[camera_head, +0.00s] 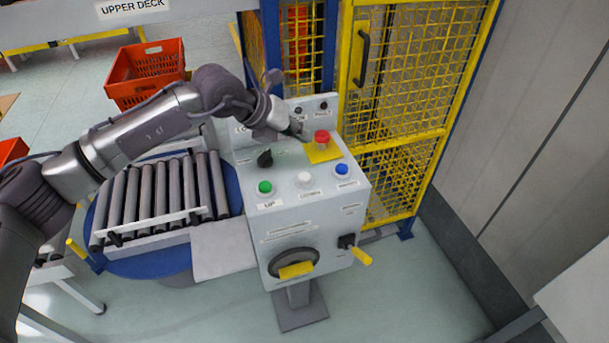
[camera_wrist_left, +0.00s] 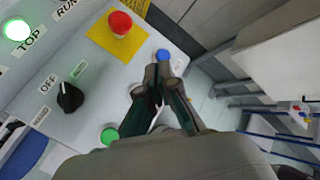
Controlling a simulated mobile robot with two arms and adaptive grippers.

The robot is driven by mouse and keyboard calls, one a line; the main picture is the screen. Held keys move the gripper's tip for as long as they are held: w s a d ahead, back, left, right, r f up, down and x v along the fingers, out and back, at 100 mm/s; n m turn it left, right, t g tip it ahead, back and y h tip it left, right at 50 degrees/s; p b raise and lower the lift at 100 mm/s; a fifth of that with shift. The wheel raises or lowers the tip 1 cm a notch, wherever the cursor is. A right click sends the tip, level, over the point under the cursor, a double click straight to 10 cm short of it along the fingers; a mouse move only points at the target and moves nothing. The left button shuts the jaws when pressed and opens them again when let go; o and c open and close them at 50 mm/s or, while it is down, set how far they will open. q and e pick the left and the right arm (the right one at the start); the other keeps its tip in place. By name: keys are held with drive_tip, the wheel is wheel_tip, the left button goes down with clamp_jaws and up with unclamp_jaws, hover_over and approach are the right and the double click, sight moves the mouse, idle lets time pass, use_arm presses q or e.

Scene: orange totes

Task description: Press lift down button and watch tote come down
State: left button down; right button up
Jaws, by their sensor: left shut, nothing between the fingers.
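The grey control box (camera_head: 245,222) stands in the middle of the head view. Its sloped top carries a green button (camera_head: 264,187) labelled UP, a white button (camera_head: 304,178) and a blue button (camera_head: 341,169); the smaller labels are unreadable. My left gripper (camera_head: 297,132) is shut and empty above the rear of the panel, left of the red stop button (camera_head: 321,137). In the left wrist view its fingertips (camera_wrist_left: 160,73) overlap the button row near the blue button (camera_wrist_left: 163,55) and partly cover the white one. An orange tote (camera_head: 299,35) shows partly behind yellow mesh. My right gripper is out of view.
A black selector knob (camera_head: 265,158) sits on the panel; a handwheel (camera_head: 295,263) and lever (camera_head: 359,252) are on its front. A roller conveyor (camera_head: 160,195) stands left. Another orange tote (camera_head: 147,75) is behind it. A yellow mesh cage (camera_head: 410,90) stands right behind the box.

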use_arm(q)
drive_tip(key=b, duration=0.4)
hover_over(302, 176)
wheel_tip(302, 176, down, 8)
drive_tip(key=shift+r, duration=0.2)
drive_tip(key=shift+f+b, duration=0.35)
drive_tip(key=shift+f, duration=0.2)
idle(0.6)
drive_tip(key=shift+f+b, duration=0.4)
drive_tip(key=shift+b, duration=0.1)
